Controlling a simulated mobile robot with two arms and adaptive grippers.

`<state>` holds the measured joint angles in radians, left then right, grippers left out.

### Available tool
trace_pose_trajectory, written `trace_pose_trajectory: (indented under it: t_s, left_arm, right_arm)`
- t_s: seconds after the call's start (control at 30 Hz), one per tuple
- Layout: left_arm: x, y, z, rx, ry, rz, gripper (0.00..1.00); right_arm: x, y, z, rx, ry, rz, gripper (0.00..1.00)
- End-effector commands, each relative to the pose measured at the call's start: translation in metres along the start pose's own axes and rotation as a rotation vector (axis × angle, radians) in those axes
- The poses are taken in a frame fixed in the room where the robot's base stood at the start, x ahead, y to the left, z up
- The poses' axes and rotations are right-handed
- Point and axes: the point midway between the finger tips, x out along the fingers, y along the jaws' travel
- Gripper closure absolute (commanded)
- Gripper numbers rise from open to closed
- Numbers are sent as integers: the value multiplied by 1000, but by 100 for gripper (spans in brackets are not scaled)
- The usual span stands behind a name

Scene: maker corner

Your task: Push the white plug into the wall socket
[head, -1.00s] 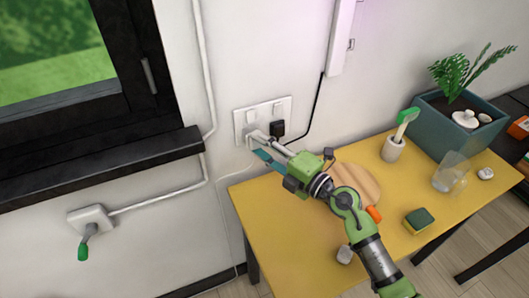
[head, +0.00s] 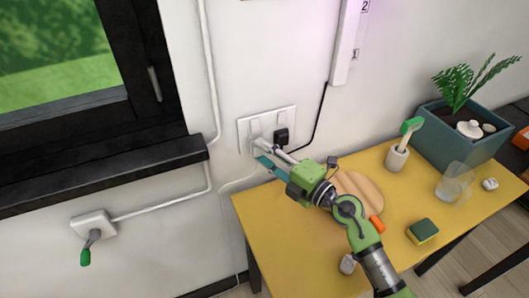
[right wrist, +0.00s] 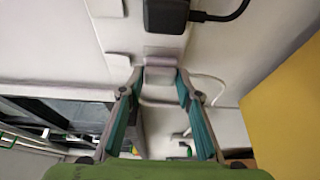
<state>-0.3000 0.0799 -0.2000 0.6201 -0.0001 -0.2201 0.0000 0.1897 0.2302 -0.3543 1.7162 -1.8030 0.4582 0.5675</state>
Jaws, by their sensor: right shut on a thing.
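The white plug (right wrist: 160,75) is between the fingertips of my right gripper (right wrist: 155,87), which is shut on it. In the head view the right gripper (head: 260,153) reaches up-left to the lower left part of the white wall socket plate (head: 246,133). The plug is mostly hidden there by the fingers. In the right wrist view the plug is up against the plate (right wrist: 118,35) or very close to it; I cannot tell how deep it sits. A thin white cord (head: 224,200) hangs below. My left gripper is not in view.
A black plug (head: 281,137) with a black cable sits in the right part of the plate. The yellow table (head: 290,225) below holds a round wooden board (head: 357,192), a sponge (head: 422,231), a brush holder (head: 397,158) and a clear cup (head: 452,182). A dark window sill (head: 110,175) juts out left.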

Motion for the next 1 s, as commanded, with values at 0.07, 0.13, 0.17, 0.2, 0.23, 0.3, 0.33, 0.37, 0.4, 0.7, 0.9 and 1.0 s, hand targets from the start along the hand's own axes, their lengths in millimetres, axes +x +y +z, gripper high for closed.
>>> trace_pose_trajectory:
  t_s: [0.07, 0.13, 0.17, 0.2, 0.23, 0.3, 0.33, 0.37, 0.4, 0.7, 0.9, 1.0]
  left_arm:
    - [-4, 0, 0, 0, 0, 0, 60]
    - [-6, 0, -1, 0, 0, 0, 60]
    - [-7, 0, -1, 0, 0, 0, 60]
    - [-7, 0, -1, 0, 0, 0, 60]
    - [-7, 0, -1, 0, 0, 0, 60]
    - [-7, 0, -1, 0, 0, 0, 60]
    - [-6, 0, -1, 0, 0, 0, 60]
    - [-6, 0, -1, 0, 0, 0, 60]
    - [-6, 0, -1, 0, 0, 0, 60]
    - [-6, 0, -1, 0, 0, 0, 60]
    - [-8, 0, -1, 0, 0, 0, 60]
    - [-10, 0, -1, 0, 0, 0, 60]
  right_arm:
    - [0, 2, 0, 0, -2, -1, 88]
    - [0, 1, 1, 0, -4, -2, 88]
    - [0, 1, 1, 1, -5, -3, 88]
    - [0, 1, 1, 1, -6, -3, 88]
    - [0, 0, 1, 1, -6, -3, 88]
    - [0, 0, 1, 1, -7, -2, 88]
    - [0, 0, 1, 1, -7, -2, 88]
    - [0, 0, 1, 1, -7, -2, 88]
    - [0, 0, 1, 1, -7, -2, 88]
    - [0, 0, 1, 1, -7, -1, 88]
    - [0, 1, 1, 1, -7, -1, 88]
    - [0, 2, 1, 1, -7, -2, 88]
